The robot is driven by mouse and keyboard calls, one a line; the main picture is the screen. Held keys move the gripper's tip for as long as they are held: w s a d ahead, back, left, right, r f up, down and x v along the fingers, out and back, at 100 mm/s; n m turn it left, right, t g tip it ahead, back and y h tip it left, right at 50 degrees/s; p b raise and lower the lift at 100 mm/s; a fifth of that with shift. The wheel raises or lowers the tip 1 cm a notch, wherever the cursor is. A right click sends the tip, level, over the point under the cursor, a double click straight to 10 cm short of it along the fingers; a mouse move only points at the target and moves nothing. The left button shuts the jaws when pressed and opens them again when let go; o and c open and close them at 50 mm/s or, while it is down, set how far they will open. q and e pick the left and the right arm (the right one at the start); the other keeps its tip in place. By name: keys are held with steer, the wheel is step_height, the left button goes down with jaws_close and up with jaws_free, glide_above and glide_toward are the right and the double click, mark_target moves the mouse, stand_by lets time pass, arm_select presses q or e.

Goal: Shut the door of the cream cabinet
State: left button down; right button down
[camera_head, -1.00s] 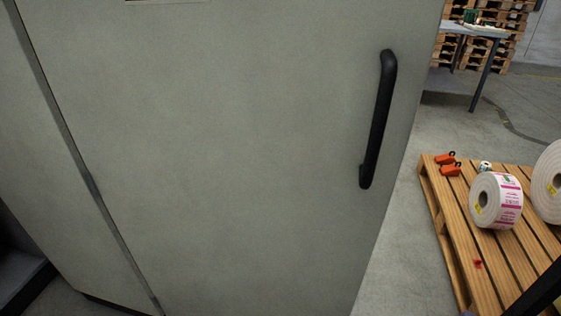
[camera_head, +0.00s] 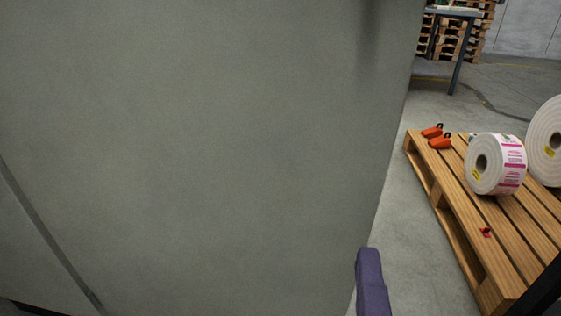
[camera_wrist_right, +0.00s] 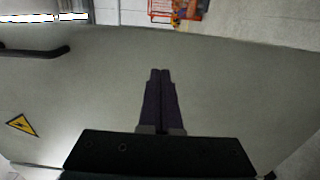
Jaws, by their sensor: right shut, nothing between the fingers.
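The grey-cream cabinet door (camera_head: 200,150) fills most of the head view, very close. A seam runs down its lower left, and its right edge borders the open floor. My right gripper (camera_head: 369,262) shows as a purple finger end at the bottom, by the door's right edge. In the right wrist view my right gripper (camera_wrist_right: 160,71) is shut and empty, in front of the door face (camera_wrist_right: 230,100); contact cannot be told. The black door handle (camera_wrist_right: 35,52) is at the upper left there, apart from the fingers. How far the door stands open is unclear. My left gripper is out of view.
A wooden pallet (camera_head: 450,213) stands on the floor to the right, with a label roll (camera_head: 496,164), another white roll (camera_head: 545,140) and orange items (camera_head: 437,139). A table (camera_head: 455,14) and stacked pallets stand behind. A warning sign (camera_wrist_right: 22,125) is on the door.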

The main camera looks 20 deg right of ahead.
mark_target(356, 175)
steer(key=x, duration=1.1)
steer(key=shift+w+d+b, duration=0.25)
steer(key=shift+b, duration=0.15)
